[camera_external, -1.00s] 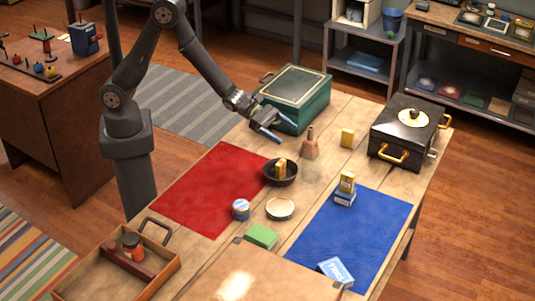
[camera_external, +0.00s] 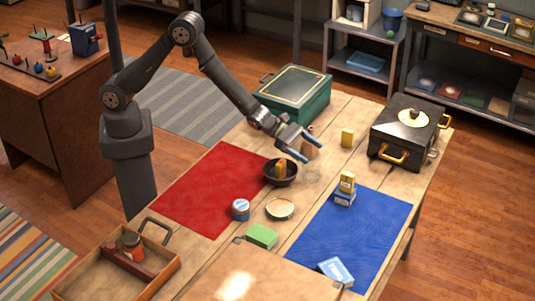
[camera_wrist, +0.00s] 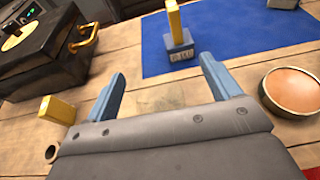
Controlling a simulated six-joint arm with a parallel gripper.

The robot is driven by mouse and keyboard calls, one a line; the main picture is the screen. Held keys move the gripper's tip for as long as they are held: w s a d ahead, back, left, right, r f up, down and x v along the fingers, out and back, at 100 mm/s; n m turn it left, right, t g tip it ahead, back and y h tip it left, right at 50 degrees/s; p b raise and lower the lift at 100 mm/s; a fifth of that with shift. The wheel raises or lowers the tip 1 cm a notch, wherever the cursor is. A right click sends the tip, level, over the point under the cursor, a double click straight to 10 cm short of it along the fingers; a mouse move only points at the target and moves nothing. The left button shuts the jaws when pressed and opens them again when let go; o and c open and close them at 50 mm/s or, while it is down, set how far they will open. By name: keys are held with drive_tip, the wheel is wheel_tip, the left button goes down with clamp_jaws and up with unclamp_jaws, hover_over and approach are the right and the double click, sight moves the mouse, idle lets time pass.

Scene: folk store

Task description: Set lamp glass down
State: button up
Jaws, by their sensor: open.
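The lamp glass (camera_external: 312,174) is likely the faint clear shape on the bare wood just right of the dark bowl; its outline is hard to make out. In the wrist view I cannot pick it out clearly.
A dark bowl (camera_external: 271,178) holds a yellow block. A yellow block (camera_external: 347,138) stands near the black stove box (camera_external: 405,128). A green chest (camera_external: 312,105) is behind. A blue mat (camera_external: 365,235) bears stacked boxes (camera_external: 346,189). The red mat (camera_external: 195,195) is mostly clear.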

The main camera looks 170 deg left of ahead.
drive_tip(key=shift+r, duration=0.15)
drive_tip(key=r+v, duration=0.1)
drive_tip(key=v, duration=1.1)
drive_tip(key=x, duration=0.8)
drive_tip(key=f+x, duration=0.1)
drive_tip(key=x, duration=0.3)
drive_tip(key=shift+f, duration=0.15)
drive_tip(key=w+d+r, duration=0.5)
drive_tip(key=d+r, duration=0.6)
drive_tip(key=r, duration=0.1)
drive_tip(key=w+d+f+m+t+h, duration=0.25)
drive_tip(key=w+d, duration=0.25)
drive_tip(key=d, duration=0.5)
drive_tip(key=w+d+f+m+t+h, duration=0.1)
drive_tip(key=w+d+m+h, duration=0.2)
drive_tip(key=w+d, duration=0.5)
drive_tip(key=d+f+m+h, duration=0.1)
drive_tip(key=d+h, duration=0.1)
drive_tip(key=d, duration=0.6)
drive_tip(key=d+f+m+h, duration=0.1)
drive_tip(key=d+m+h, duration=0.1)
drive_tip(key=d, duration=0.6)
drive_tip(key=d+f+m+h, duration=0.1)
drive_tip(key=d+h, duration=0.1)
drive_tip(key=d, duration=0.6)
drive_tip(key=shift+d+m+t, duration=0.25)
drive_tip(key=shift+d+m, duration=0.05)
drive_tip(key=shift+m, duration=0.05)
